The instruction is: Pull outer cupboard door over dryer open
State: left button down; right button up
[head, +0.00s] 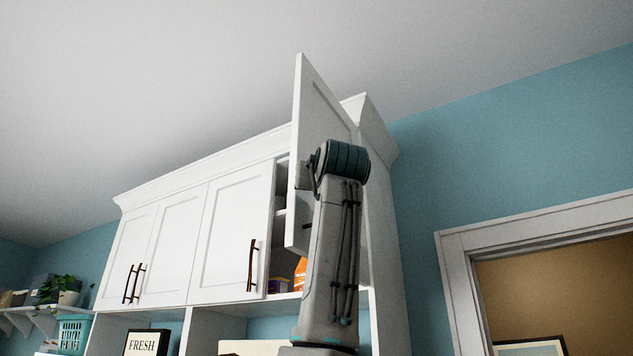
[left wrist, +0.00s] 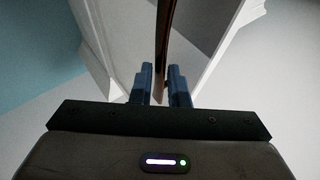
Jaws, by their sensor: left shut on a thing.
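The outer cupboard door (head: 312,115) is white and stands swung well out from the right end of the wall cabinet, with part of the shelf interior showing at its left. My left arm rises in front of it and hides much of the door and the left gripper in the head view. In the left wrist view my left gripper (left wrist: 163,72) has its blue fingers on either side of a dark brown door handle (left wrist: 164,35) and is shut on it. My right gripper is not in view.
Closed white cupboard doors (head: 231,225) with dark handles are to the left. An orange bottle (head: 300,274) stands inside the open cupboard. A FRESH sign (head: 146,343) is below. A doorway frame (head: 460,270) is at right, with clear blue wall above it.

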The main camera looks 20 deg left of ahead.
pick_arm(q)
jog(key=shift+w+a, duration=0.1)
jog(key=shift+w, duration=0.05)
jog(key=c, duration=1.7)
grip_release()
jog(key=shift+c, duration=0.2)
jog(key=o, duration=0.3)
jog(key=shift+w+f, duration=0.15)
jog(key=shift+w, duration=0.2)
jog(key=shift+w+f, duration=0.15)
jog(key=shift+w, duration=0.05)
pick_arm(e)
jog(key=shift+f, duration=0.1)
